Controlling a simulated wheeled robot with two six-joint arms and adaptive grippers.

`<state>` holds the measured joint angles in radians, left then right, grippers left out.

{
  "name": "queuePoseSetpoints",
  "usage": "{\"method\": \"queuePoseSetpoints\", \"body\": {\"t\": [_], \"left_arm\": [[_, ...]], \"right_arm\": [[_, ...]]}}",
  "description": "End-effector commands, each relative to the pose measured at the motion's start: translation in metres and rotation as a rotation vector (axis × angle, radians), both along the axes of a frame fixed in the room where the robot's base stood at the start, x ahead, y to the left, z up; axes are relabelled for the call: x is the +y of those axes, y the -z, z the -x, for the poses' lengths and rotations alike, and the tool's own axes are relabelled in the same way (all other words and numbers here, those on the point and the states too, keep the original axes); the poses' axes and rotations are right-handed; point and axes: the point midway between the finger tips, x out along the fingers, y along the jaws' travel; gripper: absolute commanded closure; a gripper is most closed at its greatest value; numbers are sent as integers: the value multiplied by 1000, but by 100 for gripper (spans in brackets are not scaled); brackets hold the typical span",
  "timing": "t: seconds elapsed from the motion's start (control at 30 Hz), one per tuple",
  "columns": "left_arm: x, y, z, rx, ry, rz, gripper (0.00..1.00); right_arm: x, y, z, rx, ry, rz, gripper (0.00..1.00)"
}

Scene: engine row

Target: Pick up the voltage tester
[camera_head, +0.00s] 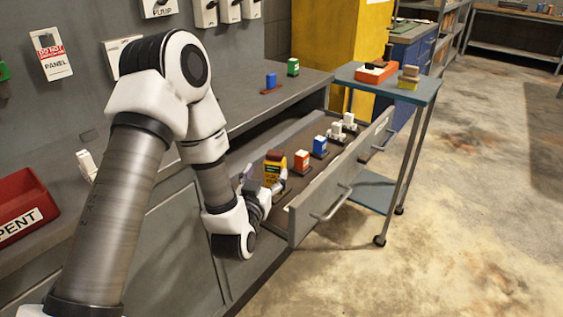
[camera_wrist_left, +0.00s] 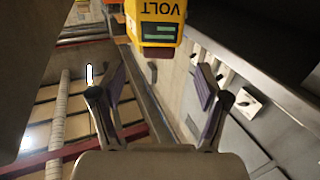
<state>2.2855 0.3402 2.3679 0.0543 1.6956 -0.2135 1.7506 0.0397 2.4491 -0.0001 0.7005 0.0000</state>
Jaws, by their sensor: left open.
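The voltage tester (camera_head: 273,168), a yellow block with a dark top and green panels, stands in the open drawer (camera_head: 341,180), at the end nearest my left arm. In the left wrist view the tester (camera_wrist_left: 157,22) shows its VOLT label upside down at the top middle. My left gripper (camera_head: 262,186) is right beside the tester in the head view. In the left wrist view its two purple-padded fingers (camera_wrist_left: 159,88) are spread with nothing between them, and the tester appears beyond their tips. My right gripper is not in view.
Red (camera_head: 302,161), blue (camera_head: 320,146) and white (camera_head: 349,122) items stand farther along the drawer. A blue cart (camera_head: 424,92) with several items stands beyond it. A red bin (camera_head: 22,200) sits on the grey bench. The floor at right is clear.

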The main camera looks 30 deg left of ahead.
Motion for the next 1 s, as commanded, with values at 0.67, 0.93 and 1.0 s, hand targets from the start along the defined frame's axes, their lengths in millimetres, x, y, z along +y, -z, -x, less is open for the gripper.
{"method": "queuePoseSetpoints", "body": {"t": [0.67, 0.93, 1.0], "left_arm": [[23, -2, -74, 1, 1, -1, 25], [23, -2, -74, 1, 1, -1, 89], [23, -2, -74, 2, 1, 0, 100]], "right_arm": [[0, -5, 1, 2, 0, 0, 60], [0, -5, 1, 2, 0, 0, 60], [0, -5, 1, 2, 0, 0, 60]]}}
